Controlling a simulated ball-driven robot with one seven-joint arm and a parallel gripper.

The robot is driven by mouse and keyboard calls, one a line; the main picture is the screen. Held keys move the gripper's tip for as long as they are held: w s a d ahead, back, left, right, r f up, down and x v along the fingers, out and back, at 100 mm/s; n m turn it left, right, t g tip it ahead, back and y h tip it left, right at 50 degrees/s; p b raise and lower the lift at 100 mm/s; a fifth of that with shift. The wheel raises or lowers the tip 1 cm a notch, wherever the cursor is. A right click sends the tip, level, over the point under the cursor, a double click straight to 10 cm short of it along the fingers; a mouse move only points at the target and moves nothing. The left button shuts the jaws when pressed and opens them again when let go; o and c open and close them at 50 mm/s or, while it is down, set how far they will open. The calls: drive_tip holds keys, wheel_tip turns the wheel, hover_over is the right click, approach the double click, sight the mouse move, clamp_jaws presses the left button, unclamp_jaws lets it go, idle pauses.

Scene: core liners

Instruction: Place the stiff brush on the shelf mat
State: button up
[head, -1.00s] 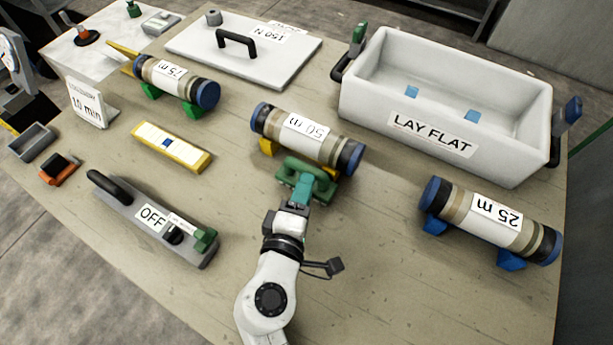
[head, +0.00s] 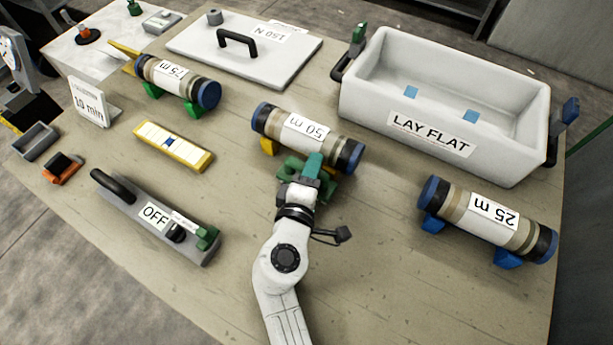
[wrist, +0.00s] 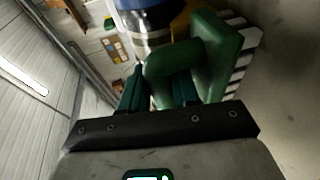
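The stiff brush (wrist: 222,52) is a green block with a looped green handle and pale bristles in the wrist view. In the head view the brush (head: 291,167) stands on the table, bristles down, just in front of the 50 m core, partly hidden by my arm. My gripper (head: 313,163) is at the brush. In the wrist view my gripper's dark green fingers (wrist: 160,92) lie on either side of the handle. Whether they press on it is unclear. I cannot make out a shelf mat for certain.
The 50 m core (head: 307,136) is close behind my gripper. The 25 m core (head: 487,218) and white LAY FLAT trough (head: 365,105) are to the right. The front table area is bare.

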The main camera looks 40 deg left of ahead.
clamp_jaws()
